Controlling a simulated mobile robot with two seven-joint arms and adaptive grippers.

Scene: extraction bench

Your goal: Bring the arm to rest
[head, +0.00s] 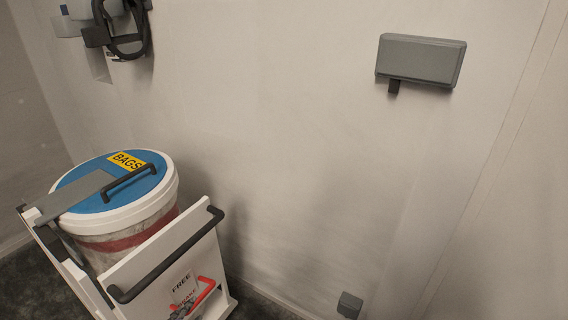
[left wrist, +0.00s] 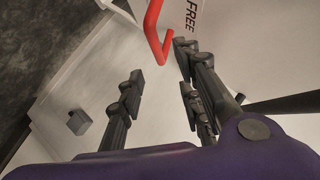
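My left gripper shows in the left wrist view (left wrist: 160,72), its dark fingers spread apart with nothing between them. The red brake lever (left wrist: 152,30) is just beyond the fingertips there and appears apart from them. In the head view only a small dark part that seems to be my left gripper (head: 180,308) shows at the bottom edge, beside the red lever (head: 203,293) and the FREE/BRAKE label (head: 181,279). The rest of the left arm is out of that view. My right gripper is in neither view.
A white cart (head: 165,262) with a black push handle (head: 150,277) carries a blue-lidded drum (head: 84,183) marked BAGS. A grey box (head: 420,60) hangs on the wall, a small one (head: 349,305) sits low. Wall equipment (head: 125,30) is upper left. Space right of the cart looks clear.

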